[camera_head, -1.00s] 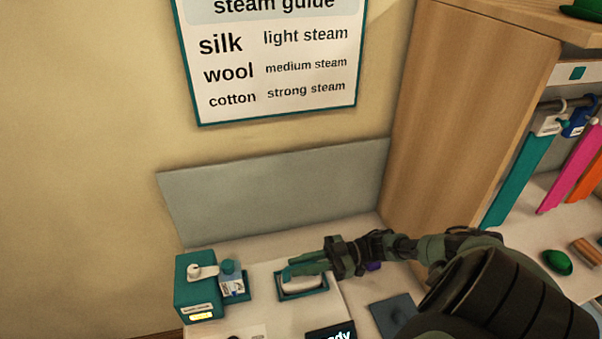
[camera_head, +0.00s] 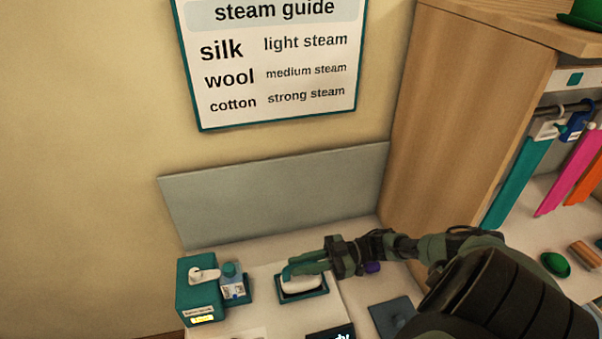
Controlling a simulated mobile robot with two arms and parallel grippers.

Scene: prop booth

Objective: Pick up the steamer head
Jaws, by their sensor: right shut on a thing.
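The steamer head (camera_head: 302,285) is a white rounded piece over a teal-rimmed tray (camera_head: 316,293) on the white counter. My right gripper (camera_head: 290,269) comes in from the right and is shut on the steamer head. The gripper's green fingers cover part of its upper side. A dark gap shows between the steamer head and the tray's front rim; I cannot tell how far it is above the tray. My left gripper is not in view.
A teal steam unit (camera_head: 200,291) and a small bottle (camera_head: 233,281) stand left of the tray. A dark display (camera_head: 331,334) is in front. A grey panel (camera_head: 277,195) stands behind. A wooden cabinet (camera_head: 458,110) and green brush-like item (camera_head: 555,264) are at right.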

